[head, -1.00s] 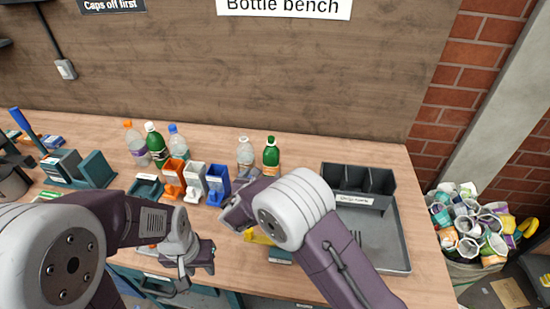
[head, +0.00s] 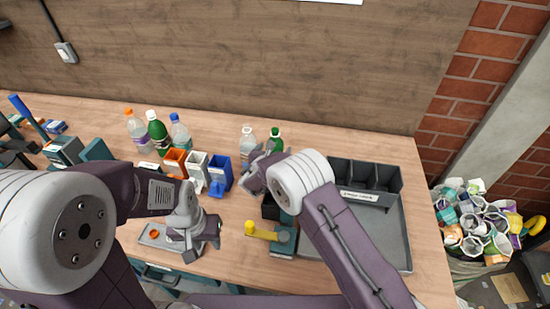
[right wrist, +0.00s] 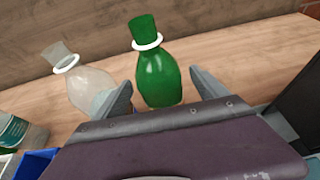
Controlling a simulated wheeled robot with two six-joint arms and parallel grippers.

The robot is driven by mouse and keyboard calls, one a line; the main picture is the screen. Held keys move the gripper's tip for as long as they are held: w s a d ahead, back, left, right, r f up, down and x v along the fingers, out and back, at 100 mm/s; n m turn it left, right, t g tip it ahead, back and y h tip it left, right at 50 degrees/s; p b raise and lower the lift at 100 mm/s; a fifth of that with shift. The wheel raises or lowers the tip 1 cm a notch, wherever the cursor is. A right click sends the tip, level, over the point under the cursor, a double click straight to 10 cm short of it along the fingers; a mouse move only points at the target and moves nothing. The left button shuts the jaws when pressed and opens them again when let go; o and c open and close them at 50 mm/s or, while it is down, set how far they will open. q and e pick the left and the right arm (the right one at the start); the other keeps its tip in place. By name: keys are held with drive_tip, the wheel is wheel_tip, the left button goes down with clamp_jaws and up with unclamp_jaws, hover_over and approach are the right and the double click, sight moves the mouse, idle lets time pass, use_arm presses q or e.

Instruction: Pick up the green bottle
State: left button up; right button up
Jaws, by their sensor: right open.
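A green bottle with a green cap (head: 276,137) stands at the back of the bench, partly hidden by my right gripper (head: 266,157). In the right wrist view the green bottle (right wrist: 160,77) stands upright between the two spread fingertips of the right gripper (right wrist: 160,86), which are not closed on it. A clear bottle (right wrist: 88,85) stands just left of it, close to the left finger. Another green bottle with a white cap (head: 158,131) stands further left. My left gripper (head: 192,248) hangs low over the front of the bench; its jaws are unclear.
An orange-capped bottle (head: 137,127) and a blue-capped bottle (head: 180,133) flank the white-capped one. Orange, white and blue holders (head: 221,173) stand before them. A yellow-handled device (head: 262,232) is at the front, and a grey tray (head: 398,238) is at right.

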drive_tip(key=shift+x, duration=1)
clamp_jaws()
drive_tip(key=shift+r, duration=0.1)
